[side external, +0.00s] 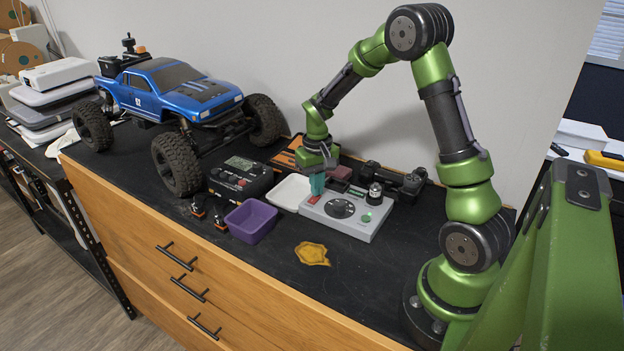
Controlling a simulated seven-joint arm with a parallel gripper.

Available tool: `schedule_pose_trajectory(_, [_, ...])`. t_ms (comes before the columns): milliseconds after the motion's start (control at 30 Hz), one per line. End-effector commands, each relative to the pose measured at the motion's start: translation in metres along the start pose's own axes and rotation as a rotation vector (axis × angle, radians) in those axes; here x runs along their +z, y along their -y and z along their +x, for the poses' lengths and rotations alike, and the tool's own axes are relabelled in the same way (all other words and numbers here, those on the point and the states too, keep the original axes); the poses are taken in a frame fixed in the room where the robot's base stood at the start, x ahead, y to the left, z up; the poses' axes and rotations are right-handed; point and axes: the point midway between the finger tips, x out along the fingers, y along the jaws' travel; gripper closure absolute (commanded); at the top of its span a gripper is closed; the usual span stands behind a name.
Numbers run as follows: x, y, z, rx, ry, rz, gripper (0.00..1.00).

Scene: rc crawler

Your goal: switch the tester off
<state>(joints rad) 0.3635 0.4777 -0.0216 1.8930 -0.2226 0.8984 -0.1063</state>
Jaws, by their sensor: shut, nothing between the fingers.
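The tester looks to be the light grey box (347,226) with a dark round dial, a black knob, a small green spot and a red switch (314,199) at its left end. My gripper (317,192) points down over the left end of this box, its teal fingertips at or just above the red switch. The fingers are shut with nothing between them. I cannot tell whether the fingertips touch the switch. The fingers partly hide the switch and that end of the box.
A blue crawler truck (168,90) stands at the left. A dark device with a display (240,179), a purple bin (251,221) and a white tray (290,193) lie left of the box. A yellow-brown cloth (312,254) lies in front. Dark parts (412,184) stand behind.

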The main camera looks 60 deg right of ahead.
Motion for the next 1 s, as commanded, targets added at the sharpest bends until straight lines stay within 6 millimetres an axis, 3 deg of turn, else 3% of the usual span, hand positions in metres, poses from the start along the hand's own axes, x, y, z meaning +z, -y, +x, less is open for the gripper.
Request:
schedule_pose_trajectory(467, [0.0,0.0,0.004,0.0,0.0,0.0,1.0])
schedule_pose_trajectory(1000, [-0.001,0.0,-0.039,0.0,-0.002,0.0,1.0])
